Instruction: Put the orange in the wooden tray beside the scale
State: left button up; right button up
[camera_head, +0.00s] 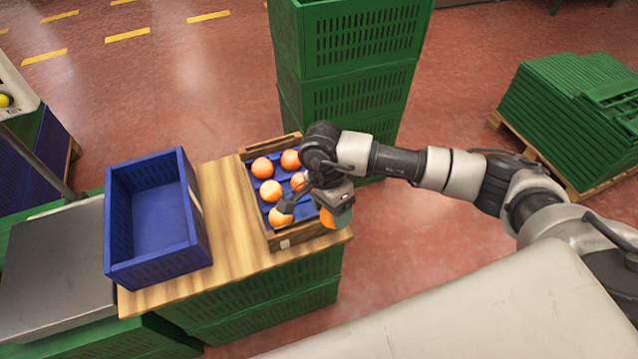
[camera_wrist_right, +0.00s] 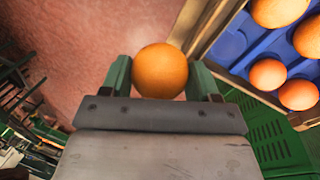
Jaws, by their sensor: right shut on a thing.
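My right gripper (camera_head: 334,207) is shut on an orange (camera_wrist_right: 160,71), held between its two green fingers in the right wrist view. In the head view the held orange (camera_head: 327,218) shows only in part, below the gripper. It is in the air by the right edge of the wooden tray (camera_head: 298,235). The tray has a blue liner with several oranges in it, and my gripper hides part of its right side. In the right wrist view the tray's wooden rim (camera_wrist_right: 208,22) is right of the held orange. My left gripper is not in view.
An empty blue crate (camera_head: 158,266) stands left of the tray on a wooden board (camera_head: 225,200). The scale's metal platform (camera_head: 50,265) is further left. Tall stacked green crates (camera_head: 350,60) stand behind the tray. Open red floor lies to the right.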

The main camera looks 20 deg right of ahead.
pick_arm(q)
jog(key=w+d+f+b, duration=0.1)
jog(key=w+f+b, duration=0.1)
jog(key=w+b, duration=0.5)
pick_arm(e)
jog(key=w+f+m+y+b, duration=0.1)
jog(key=w+m, duration=0.2)
jog(key=m, duration=0.4)
jog(key=w+a+f+m+t+y+b, duration=0.1)
jog(key=w+f+m, duration=0.1)
jog(key=m, duration=0.4)
jog(key=w+f+m+t+y+b, duration=0.1)
jog(key=w+f+m, duration=0.1)
jog(key=w+m, duration=0.2)
jog(key=shift+a+f+m, duration=0.1)
jog(key=shift+a+m, duration=0.05)
jog(key=shift+m, duration=1.65)
notch_tip(320, 180, down, 2)
jog(key=shift+b, duration=0.9)
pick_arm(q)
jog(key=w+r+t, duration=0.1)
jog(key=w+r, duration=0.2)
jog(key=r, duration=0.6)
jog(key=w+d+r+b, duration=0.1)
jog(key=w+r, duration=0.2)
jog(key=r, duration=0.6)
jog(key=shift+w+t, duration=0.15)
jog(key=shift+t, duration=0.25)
pick_arm(e)
jog(key=shift+f, duration=0.8)
